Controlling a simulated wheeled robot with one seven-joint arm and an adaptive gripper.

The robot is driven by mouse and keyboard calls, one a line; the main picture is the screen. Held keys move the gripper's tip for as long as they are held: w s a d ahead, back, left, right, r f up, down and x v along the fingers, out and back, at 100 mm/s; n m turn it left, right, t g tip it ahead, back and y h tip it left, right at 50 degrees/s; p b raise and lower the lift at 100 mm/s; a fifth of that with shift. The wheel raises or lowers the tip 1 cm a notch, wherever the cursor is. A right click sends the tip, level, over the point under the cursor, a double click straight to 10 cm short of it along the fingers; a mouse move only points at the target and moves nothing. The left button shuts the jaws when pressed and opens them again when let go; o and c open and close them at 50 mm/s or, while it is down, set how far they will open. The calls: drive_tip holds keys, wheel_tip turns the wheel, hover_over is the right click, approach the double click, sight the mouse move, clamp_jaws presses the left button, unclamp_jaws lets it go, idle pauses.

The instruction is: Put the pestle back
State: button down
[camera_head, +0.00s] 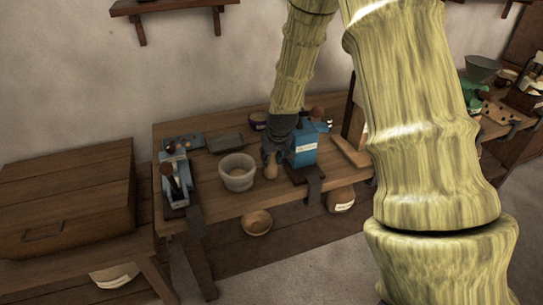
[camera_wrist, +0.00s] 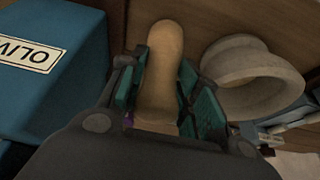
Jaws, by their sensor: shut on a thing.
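My gripper (camera_head: 271,148) is shut on the tan wooden pestle (camera_wrist: 163,62). In the wrist view, its teal-padded fingers (camera_wrist: 166,92) lie on both sides of the pestle, whose rounded end sticks out past them. In the head view, the pestle (camera_head: 270,170) points down from the gripper, close over the table. The pale stone mortar (camera_head: 238,180) stands upright just left of it in the head view. The mortar also shows to the right of the pestle in the wrist view (camera_wrist: 262,92). The pestle is outside the mortar, with a gap between them.
A blue box (camera_head: 307,150) stands close to the right of my gripper; its label begins "OLIV" in the wrist view (camera_wrist: 45,65). A blue caddy (camera_head: 176,180) with tools is left on the wooden table (camera_head: 225,205). A grey tray (camera_head: 226,143) lies behind the mortar.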

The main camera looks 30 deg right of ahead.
drive_tip(key=shift+f, duration=0.15)
drive_tip(key=c, duration=1)
unclamp_jaws()
drive_tip(key=shift+c, duration=0.2)
drive_tip(key=b+v, duration=0.1)
drive_tip(key=v, duration=1.1)
drive_tip(key=shift+s, duration=0.15)
